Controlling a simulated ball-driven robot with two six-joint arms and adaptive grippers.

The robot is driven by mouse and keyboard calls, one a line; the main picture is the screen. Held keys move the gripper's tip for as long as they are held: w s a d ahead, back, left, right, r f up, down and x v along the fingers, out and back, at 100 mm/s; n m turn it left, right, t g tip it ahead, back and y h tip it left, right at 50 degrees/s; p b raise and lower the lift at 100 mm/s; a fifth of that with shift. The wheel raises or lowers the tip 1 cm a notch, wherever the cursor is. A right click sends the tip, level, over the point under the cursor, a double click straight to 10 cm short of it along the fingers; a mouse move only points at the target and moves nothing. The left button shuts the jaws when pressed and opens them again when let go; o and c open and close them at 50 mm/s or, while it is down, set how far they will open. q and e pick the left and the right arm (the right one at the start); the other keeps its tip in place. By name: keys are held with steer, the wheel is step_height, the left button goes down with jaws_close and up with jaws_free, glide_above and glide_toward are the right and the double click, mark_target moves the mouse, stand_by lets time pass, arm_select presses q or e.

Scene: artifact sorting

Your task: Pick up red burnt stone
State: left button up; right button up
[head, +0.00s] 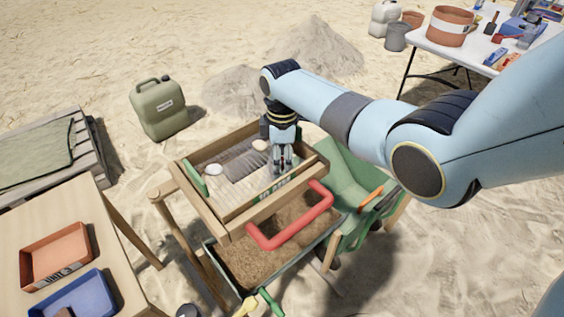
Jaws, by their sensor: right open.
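My right gripper (282,168) points down over the right part of a wooden framed sieve (232,222). Its jaws are open, and its fingers reach down inside the frame. I cannot make out a red burnt stone; the gripper and forearm cover part of the sieve, so one could be hidden there. A pale stone or shell (214,169) lies at the left in the sieve. Another pale piece (260,145) lies near the far side, left of the gripper. My left gripper is not in view.
A box of brown soil (252,264) sits below the sieve, near a red handle (292,228). A green wheelbarrow (345,175) stands at right. The left table holds an orange tray (55,254) and a blue tray (95,290). A green jerrycan (158,108) stands behind.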

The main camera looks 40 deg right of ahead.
steer(key=c, duration=1.2)
steer(key=shift+r, duration=0.2)
